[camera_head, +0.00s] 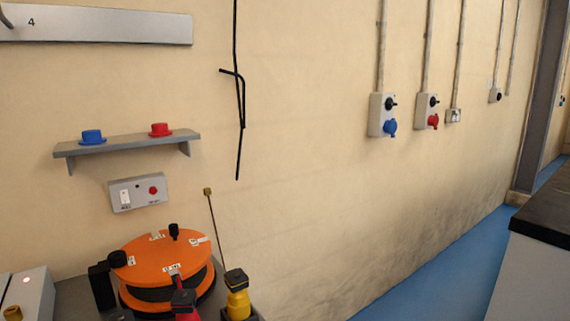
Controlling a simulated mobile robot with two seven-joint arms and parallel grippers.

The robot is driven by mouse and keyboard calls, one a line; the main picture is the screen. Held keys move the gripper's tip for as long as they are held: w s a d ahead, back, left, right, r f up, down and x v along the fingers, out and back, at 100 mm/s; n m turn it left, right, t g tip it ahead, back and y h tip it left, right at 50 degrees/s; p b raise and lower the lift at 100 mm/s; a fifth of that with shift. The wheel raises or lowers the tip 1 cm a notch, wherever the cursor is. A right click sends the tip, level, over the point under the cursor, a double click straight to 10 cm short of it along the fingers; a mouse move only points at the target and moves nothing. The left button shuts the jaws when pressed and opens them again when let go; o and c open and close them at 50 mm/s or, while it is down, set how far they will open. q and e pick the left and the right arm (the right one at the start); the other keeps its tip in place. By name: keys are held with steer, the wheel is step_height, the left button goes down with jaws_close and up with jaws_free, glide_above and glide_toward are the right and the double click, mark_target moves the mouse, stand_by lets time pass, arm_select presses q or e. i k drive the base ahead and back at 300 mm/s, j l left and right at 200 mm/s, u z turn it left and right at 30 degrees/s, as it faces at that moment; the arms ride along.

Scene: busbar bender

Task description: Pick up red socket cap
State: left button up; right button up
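A red socket cap (160,130) sits on the right part of a small grey wall shelf (125,145). A blue socket cap (92,137) sits on the same shelf to its left, with a gap between them. Neither of my grippers is in the head view, and nothing touches the red cap.
Wall sockets, one blue (383,115) and one red (428,112), are to the right. A dark-topped counter (545,212) stands at far right.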

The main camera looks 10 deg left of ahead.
mark_target(159, 129)
steer(key=u, duration=1.3)
